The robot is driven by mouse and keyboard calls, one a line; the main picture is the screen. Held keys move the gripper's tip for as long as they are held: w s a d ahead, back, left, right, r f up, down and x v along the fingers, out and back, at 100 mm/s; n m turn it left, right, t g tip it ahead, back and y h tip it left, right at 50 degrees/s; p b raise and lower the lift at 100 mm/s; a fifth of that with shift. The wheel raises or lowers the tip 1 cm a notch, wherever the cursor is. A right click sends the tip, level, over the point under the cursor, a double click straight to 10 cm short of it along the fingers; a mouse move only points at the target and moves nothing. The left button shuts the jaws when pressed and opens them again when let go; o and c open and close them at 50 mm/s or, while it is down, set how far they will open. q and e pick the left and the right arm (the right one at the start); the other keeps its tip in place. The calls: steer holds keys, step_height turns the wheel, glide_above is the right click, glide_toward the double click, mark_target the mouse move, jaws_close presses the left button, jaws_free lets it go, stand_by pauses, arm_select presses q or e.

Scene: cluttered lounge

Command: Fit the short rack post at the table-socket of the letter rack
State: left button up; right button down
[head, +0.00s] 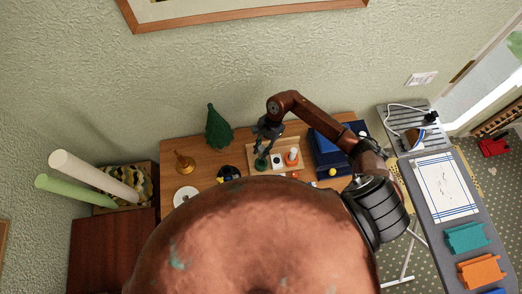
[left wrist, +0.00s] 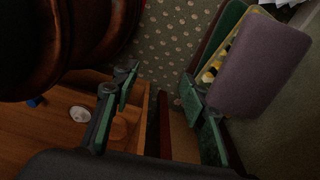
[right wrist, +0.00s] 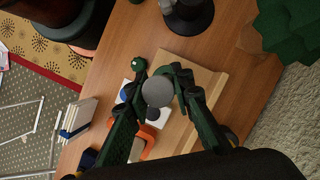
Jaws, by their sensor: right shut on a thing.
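My right gripper (head: 266,146) is over a pale wooden board (right wrist: 205,85) on the brown table (head: 180,150); the board also shows in the head view (head: 287,145). In the right wrist view my right gripper (right wrist: 163,80) is shut on a grey round-ended piece (right wrist: 158,93), probably the post, seen end-on. A dark green piece (head: 261,164) stands just below the gripper in the head view. I cannot tell whether the held piece touches the board, and no socket is clear. My left gripper (left wrist: 160,88) is open and empty, away from the board.
A white block (head: 277,160) and a white-and-orange piece (head: 293,157) are on the board. A green tree-like ornament (head: 217,128) and an orange-brown bell shape (head: 184,163) stand left. Blue boxes (head: 330,150) stand right. A purple padded thing (left wrist: 262,62) is near my left gripper.

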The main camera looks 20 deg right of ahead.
steer(key=shift+b, duration=0.45)
steer(key=shift+f+b, duration=1.05)
steer(key=shift+b, duration=0.05)
step_height(320, 180, down, 4)
steer(key=b, duration=0.4)
steer(key=shift+r, duration=0.15)
arm_select(q)
step_height(320, 180, down, 7)
steer(key=shift+w, duration=0.45)
steer(key=shift+s+f+b, duration=0.1)
steer(key=shift+f+b, duration=0.35)
steer(key=shift+f+b, duration=0.35)
steer(key=shift+f, duration=0.2)
steer(key=shift+f+b, duration=0.3)
steer(key=shift+b, duration=0.15)
